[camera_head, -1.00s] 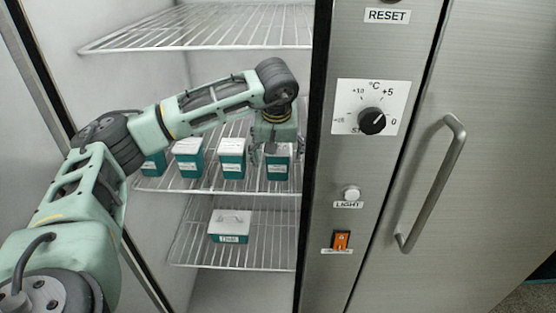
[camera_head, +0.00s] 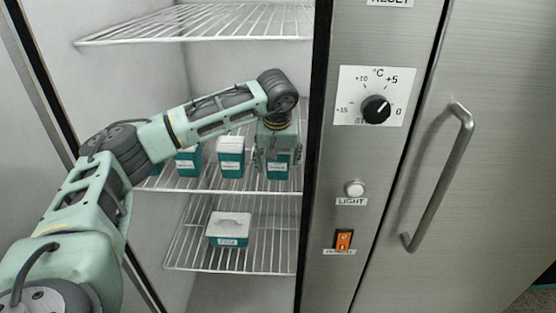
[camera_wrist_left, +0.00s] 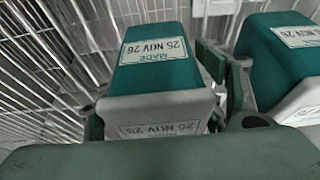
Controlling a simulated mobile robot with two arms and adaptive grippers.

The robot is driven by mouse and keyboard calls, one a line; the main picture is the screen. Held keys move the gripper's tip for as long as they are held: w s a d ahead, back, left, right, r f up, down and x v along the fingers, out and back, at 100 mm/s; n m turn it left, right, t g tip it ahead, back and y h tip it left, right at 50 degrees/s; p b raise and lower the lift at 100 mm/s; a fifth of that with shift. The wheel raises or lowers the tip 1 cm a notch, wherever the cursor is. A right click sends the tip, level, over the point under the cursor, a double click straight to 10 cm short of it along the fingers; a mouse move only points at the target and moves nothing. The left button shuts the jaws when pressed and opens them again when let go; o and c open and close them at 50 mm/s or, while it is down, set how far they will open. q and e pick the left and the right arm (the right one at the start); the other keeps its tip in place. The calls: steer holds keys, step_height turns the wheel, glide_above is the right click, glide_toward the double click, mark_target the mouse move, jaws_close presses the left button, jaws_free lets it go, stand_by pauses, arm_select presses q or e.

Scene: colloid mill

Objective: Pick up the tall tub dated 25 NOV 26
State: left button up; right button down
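A tall teal tub with a white lid (camera_head: 278,168) stands on the middle wire shelf, rightmost in its row. In the left wrist view the tub (camera_wrist_left: 157,72) appears upside down, and its front label reads MADE 25 NOV 26. The lid label also appears to read 25 NOV 26. My left gripper (camera_head: 277,158) is over this tub from above, with one finger on each side. In the wrist view the left gripper (camera_wrist_left: 160,112) straddles the lid end, its fingers close to the sides; firm contact is not clear. My right gripper is not in view.
A neighbouring teal tub (camera_head: 231,160) stands close to the left, with another (camera_head: 188,162) beyond it. A low tub (camera_head: 229,230) sits on the lower shelf (camera_head: 185,255). The cabinet's control panel post (camera_head: 345,150) is close on the right. The upper shelf (camera_head: 200,25) hangs above the arm.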

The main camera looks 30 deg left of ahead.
arm_select(q)
steer(key=c, duration=1.1)
steer(key=shift+c, duration=0.6)
steer(key=shift+r, duration=0.15)
